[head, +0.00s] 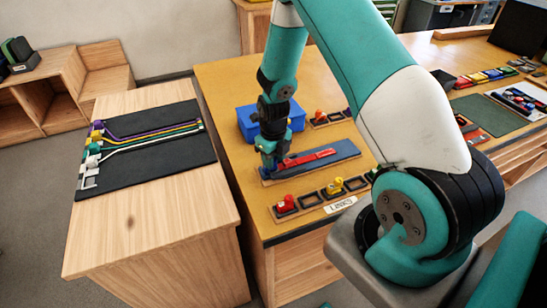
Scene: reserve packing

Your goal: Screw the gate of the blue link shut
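My gripper (272,167) points down over the left end of a blue-grey mat (345,149) on the yellow-topped table. A long red piece (310,158) lies on the mat, just right of the fingertips. A small blue patch shows at the fingertips, but I cannot tell whether it is the blue link or part of the gripper. The link's gate is not distinguishable. Whether the fingers are open or closed is too small to see.
A rack labelled LINKS (341,205) in front holds a red link (287,203) and a yellow link (335,185). A blue box (246,124) stands behind my gripper. A wooden bench (150,225) at left has a black mat with coloured cords.

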